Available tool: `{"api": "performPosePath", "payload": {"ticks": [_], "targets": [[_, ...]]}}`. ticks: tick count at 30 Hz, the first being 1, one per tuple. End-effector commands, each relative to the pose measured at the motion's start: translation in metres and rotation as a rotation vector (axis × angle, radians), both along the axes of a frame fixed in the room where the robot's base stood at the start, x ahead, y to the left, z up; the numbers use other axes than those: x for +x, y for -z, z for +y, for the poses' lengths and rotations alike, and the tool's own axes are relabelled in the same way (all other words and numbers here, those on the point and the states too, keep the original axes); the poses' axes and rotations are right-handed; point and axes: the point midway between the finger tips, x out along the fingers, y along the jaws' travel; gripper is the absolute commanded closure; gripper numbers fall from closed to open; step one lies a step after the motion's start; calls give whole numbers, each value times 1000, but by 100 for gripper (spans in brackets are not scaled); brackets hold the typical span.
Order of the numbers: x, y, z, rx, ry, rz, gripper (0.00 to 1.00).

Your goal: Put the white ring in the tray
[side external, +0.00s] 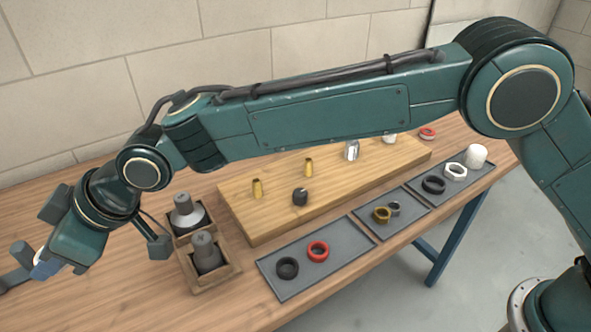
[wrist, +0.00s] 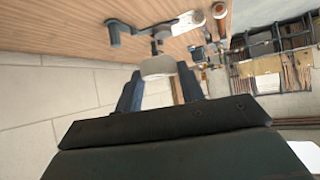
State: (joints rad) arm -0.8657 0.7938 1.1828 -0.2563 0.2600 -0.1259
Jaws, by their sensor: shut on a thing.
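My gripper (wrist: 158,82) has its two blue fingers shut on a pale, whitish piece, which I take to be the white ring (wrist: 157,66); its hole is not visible. In the side view my gripper (side external: 42,268) is at the far left, low over the table beside a grey fitting, and the held piece is mostly hidden. Three grey trays lie along the front: the left tray (side external: 328,276) holds a black and a red ring, the middle tray (side external: 408,220) a brass and a grey ring, the right tray (side external: 418,197) a black ring, a white nut-like ring (side external: 455,171) and a white cylinder.
The grey fitting (side external: 20,258) also shows in the wrist view (wrist: 113,32). Wooden boxes (side external: 212,281) with grey plugs stand right of my gripper. A wooden board (side external: 260,225) with brass pegs and a black knob lies behind the trays. A red ring (side external: 428,132) lies farther back.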

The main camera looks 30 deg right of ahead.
Motion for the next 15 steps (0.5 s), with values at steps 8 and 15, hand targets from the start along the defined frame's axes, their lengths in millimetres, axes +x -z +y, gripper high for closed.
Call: {"api": "performPosePath", "payload": {"ticks": [8, 15], "targets": [[6, 0, -9, 0, 2, -1, 86], [26, 2, -52, 0, 1, 0, 86]]}}
